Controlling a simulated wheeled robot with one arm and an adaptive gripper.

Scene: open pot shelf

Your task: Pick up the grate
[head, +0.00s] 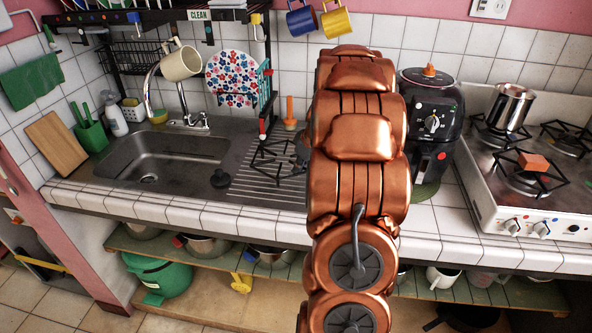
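A black wire grate (272,163) lies on the ribbed metal drainboard to the right of the sink. Its right part is hidden behind my copper-coloured arm. Other black grates sit on the white stove at the right; one (568,139) is at the back right and another (538,186) is at the front, with an orange block on it. My arm rises through the middle of the picture, and my gripper does not show. A dark rounded thing at the arm's left edge, by the drainboard grate, is too hidden to name.
The steel sink (170,163) is empty apart from its drain. A black air fryer (430,122) stands right of my arm. A steel pot (511,107) is on the stove. Pots fill the lower shelf (215,252).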

